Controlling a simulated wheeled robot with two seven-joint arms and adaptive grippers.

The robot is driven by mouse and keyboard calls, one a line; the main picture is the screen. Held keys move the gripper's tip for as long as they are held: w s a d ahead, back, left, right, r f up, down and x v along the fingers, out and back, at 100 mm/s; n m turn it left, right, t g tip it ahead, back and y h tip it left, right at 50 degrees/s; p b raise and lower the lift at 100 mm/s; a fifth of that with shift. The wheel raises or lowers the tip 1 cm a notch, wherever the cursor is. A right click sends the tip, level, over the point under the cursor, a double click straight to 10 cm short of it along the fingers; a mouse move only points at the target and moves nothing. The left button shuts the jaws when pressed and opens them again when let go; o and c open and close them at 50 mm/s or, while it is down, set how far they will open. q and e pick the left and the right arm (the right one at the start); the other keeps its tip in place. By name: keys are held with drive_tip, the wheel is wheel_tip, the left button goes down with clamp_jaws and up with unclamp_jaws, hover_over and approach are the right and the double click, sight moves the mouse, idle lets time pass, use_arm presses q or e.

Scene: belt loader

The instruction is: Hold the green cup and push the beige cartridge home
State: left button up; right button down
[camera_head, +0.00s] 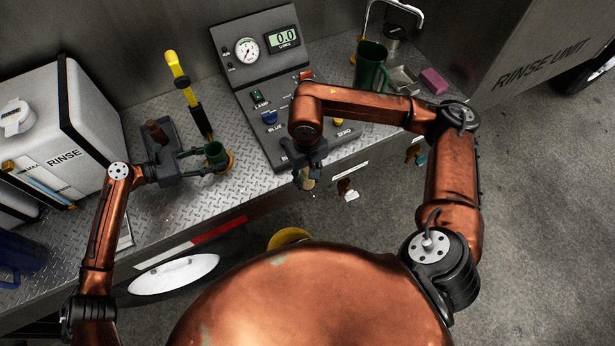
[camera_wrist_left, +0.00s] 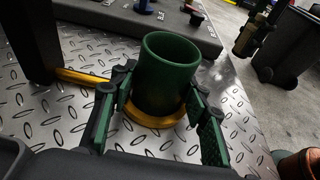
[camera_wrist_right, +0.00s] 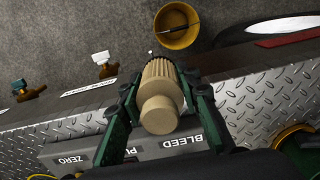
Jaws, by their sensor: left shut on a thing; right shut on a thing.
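The green cup (camera_head: 215,150) stands upright at a yellow ring (camera_wrist_left: 152,133) on the bench. It also shows in the left wrist view (camera_wrist_left: 166,80). My left gripper (camera_head: 205,160) is shut on the cup, one finger on each side. The beige cartridge (camera_wrist_right: 158,92) is ribbed with a smooth round end. My right gripper (camera_wrist_right: 162,98) is shut around it and holds it in front of the bench edge, below the control panel. In the head view the cartridge (camera_head: 307,184) is mostly hidden by the gripper. The cup's inside bottom is dark.
The control panel (camera_head: 262,70) with gauge and display stands behind the grippers. A yellow-handled lever (camera_head: 178,68) rises behind the cup. A white rinse tank (camera_head: 60,125) is at left. A larger green jug (camera_head: 371,62) stands at the back right. A yellow bucket (camera_wrist_right: 178,27) is on the floor.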

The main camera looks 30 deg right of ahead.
drive_tip(key=w+a+r, duration=0.5)
drive_tip(key=w+a, duration=0.2)
drive_tip(key=w, duration=0.1)
drive_tip(key=w+a+r, duration=0.5)
drive_tip(key=w+a, duration=0.2)
drive_tip(key=a, duration=0.1)
approach(210, 144)
drive_tip(key=s+r, duration=0.2)
drive_tip(key=s, duration=0.1)
drive_tip(key=shift+d, duration=0.2)
drive_tip(key=shift+f, duration=0.1)
drive_tip(key=shift+f, duration=2.95)
drive_tip(key=shift+f, duration=1.55)
drive_tip(key=shift+r+m, duration=0.25)
drive_tip(key=shift+m, duration=0.05)
idle(0.5)
